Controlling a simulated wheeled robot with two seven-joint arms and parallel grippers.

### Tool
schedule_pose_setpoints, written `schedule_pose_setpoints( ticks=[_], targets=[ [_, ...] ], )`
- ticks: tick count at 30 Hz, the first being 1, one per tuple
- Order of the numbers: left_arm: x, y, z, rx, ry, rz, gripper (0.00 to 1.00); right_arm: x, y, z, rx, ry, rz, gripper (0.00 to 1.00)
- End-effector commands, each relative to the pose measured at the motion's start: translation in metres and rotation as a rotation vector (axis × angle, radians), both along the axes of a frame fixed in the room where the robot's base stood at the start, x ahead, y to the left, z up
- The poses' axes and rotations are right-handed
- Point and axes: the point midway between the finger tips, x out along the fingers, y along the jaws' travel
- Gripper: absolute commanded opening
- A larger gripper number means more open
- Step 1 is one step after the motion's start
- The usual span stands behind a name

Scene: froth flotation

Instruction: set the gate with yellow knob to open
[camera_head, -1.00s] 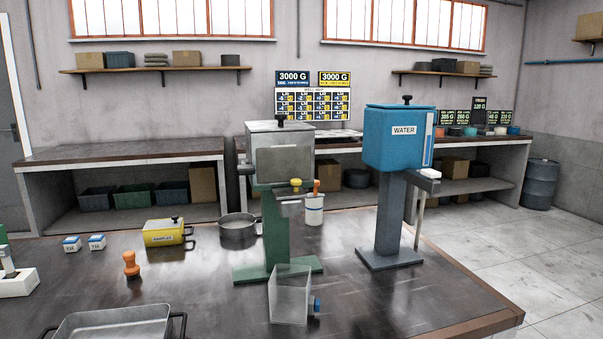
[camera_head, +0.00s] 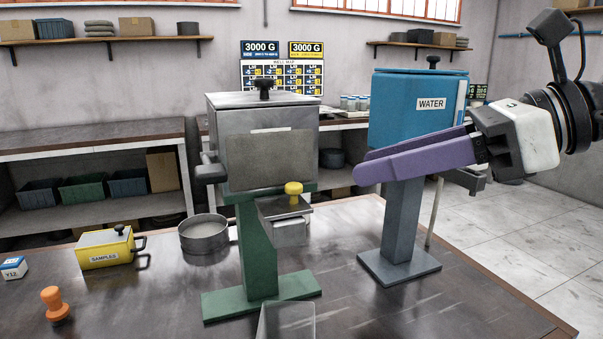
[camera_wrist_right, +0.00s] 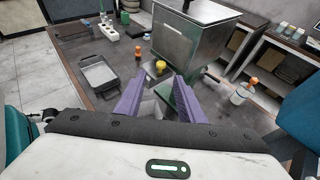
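The yellow knob (camera_head: 293,188) stands upright on the grey metal gate or chute piece (camera_head: 285,209) at the front of the grey hopper (camera_head: 262,125) on its green stand. My right gripper (camera_head: 362,163) has long purple fingers and reaches in from the right, in front of the blue water tank. Its tips are right of the knob and apart from it. In the right wrist view the fingers (camera_wrist_right: 162,76) are spread and empty, with the knob (camera_wrist_right: 161,66) showing beyond the gap between their tips. My left gripper is not in view.
The blue water tank (camera_head: 417,110) on its grey stand is close behind my right gripper. A clear box (camera_head: 287,321) stands below the chute.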

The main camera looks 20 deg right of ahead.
Motion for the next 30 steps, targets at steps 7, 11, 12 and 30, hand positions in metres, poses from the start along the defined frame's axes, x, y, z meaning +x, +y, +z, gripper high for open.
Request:
schedule_pose_setpoints(
  ticks=[7, 11, 12, 30],
  targets=[
    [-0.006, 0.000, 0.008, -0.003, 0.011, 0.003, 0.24, 0.015, 0.016, -0.006, -0.020, -0.009, -0.005, 0.35],
    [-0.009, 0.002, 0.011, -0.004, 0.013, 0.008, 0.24, 0.031, 0.033, -0.015, -0.017, -0.010, -0.003, 0.35],
    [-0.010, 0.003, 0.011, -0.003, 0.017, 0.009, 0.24, 0.036, 0.038, -0.018, -0.016, -0.009, -0.005, 0.35],
    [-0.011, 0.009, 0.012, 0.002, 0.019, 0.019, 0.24, 0.063, 0.065, -0.038, -0.017, -0.009, -0.011, 0.35]
  ],
)
